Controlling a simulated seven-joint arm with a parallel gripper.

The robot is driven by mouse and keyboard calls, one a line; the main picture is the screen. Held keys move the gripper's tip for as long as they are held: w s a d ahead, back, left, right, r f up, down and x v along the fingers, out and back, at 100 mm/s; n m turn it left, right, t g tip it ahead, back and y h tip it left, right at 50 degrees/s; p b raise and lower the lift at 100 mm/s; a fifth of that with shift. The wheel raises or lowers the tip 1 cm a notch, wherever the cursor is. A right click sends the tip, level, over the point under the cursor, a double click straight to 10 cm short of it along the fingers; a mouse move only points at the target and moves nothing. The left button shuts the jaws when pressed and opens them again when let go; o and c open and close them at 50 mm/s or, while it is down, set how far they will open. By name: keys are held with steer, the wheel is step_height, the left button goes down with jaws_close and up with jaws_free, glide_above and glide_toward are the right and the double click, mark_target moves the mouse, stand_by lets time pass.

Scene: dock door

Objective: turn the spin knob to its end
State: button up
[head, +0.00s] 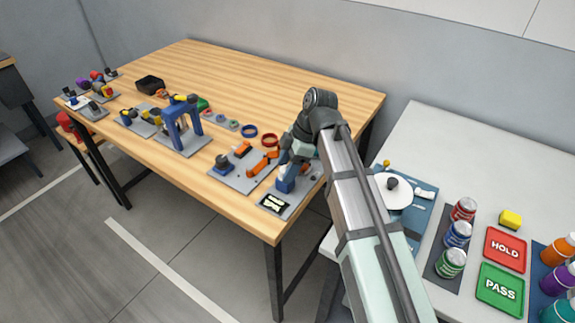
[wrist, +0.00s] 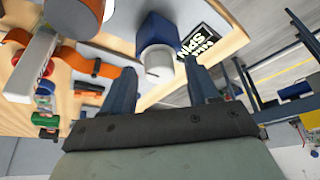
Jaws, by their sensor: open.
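The spin knob (wrist: 158,66) is a pale grey cylinder on a blue block (wrist: 157,32), beside a black and white label reading SPIN (wrist: 198,42). In the head view the blue block (head: 285,185) stands on a grey plate at the wooden table's front right corner; my gripper hides the knob there. My gripper (wrist: 159,70) is open, with one dark finger on each side of the knob in the wrist view. A gap shows on both sides, and I cannot tell how deep the fingertips reach along it. In the head view my gripper (head: 289,168) is just above the block.
A plate with orange parts (head: 263,164) lies left of the block. A blue arch (head: 182,124) stands further left on the wooden table (head: 270,82). A white table (head: 480,140) with cans is at the right. The back of the wooden table is clear.

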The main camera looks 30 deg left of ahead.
steer(key=c, duration=1)
steer(key=shift+c, duration=0.2)
